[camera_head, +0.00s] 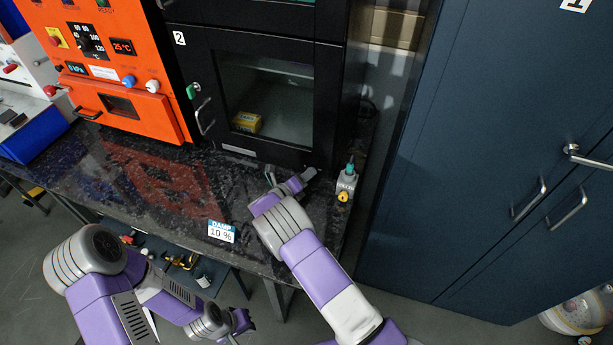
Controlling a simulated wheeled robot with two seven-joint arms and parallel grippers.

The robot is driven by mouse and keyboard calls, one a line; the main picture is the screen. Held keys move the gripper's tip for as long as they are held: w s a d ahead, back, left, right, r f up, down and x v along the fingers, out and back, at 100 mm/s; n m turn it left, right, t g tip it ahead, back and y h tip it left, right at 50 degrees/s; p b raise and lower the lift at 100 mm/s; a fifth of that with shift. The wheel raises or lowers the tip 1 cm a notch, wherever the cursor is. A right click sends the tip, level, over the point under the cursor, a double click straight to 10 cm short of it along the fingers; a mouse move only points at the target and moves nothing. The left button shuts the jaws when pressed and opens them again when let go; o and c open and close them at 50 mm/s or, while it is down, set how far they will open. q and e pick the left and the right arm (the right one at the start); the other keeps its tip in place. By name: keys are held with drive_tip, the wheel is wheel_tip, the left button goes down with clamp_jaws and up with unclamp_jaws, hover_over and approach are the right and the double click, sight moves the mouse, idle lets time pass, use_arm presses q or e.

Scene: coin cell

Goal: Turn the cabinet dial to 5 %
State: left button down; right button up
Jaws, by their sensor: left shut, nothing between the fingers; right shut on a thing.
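The black cabinet (205,70), marked 2, stands on the dark speckled counter with a glass door. My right gripper (308,174) is at the lower right of the cabinet's front. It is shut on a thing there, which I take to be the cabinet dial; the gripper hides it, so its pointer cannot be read. A small blue and white sign (221,232) at the counter's front reads 10 %, with a word like DAMP above. My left gripper (242,322) is shut and empty, low in front of the counter, far from the cabinet.
An orange oven (130,110) with knobs stands left of the cabinet. A small device with a teal top (347,183) stands close right of my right gripper. A yellow box (247,122) sits inside the cabinet. Blue lockers (480,130) fill the right.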

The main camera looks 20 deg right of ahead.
idle(0.5)
drive_tip(key=o, duration=1.1)
drive_tip(key=shift+c, duration=0.2)
drive_tip(key=shift+a+r, duration=0.1)
